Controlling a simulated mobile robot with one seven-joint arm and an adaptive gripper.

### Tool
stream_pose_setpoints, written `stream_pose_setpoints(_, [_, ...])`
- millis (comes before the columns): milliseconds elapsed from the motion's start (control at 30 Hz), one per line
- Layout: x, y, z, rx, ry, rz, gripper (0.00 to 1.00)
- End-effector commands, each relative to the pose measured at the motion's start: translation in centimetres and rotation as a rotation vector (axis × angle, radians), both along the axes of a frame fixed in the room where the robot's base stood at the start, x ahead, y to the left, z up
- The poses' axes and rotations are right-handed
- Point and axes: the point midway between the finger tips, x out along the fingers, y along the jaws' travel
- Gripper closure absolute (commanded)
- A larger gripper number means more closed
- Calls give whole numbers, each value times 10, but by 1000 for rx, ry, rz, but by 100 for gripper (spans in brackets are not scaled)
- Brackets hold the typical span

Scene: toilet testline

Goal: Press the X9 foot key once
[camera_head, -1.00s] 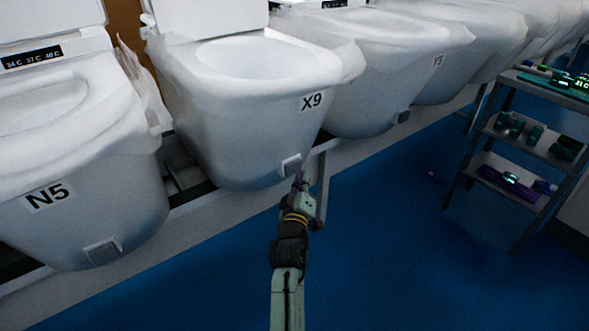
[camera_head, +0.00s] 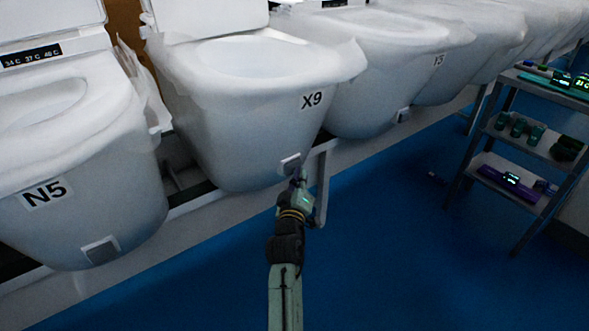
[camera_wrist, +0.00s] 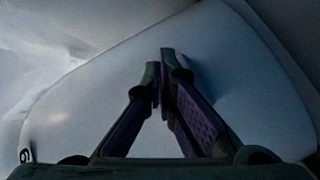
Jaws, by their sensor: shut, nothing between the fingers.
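The white toilet bowl labelled X9 (camera_head: 230,120) stands left of centre in the head view. Its foot key (camera_head: 290,163) is a small grey-white square low on the bowl's front. My gripper (camera_head: 298,175) is shut and empty, its fingertips at the key's lower right edge. Whether they touch it cannot be told. In the wrist view the shut fingertips (camera_wrist: 166,55) point at the smooth bowl surface (camera_wrist: 105,85). The foot key cannot be made out there; the fingers may hide it.
The N5 toilet (camera_head: 85,180) with its own foot key (camera_head: 101,250) stands to the left. Another toilet (camera_head: 385,75) is close on the right. A grey metal support leg (camera_head: 322,185) stands beside my gripper. A shelf cart (camera_head: 515,150) is at the right. The blue floor between is mostly clear.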

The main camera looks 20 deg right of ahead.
Motion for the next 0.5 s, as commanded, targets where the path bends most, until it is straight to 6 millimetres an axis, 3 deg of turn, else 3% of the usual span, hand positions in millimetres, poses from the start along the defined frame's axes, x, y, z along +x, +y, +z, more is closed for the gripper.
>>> stream_pose_setpoints(500, [5, 2, 0, 1, -1, 1, 100])
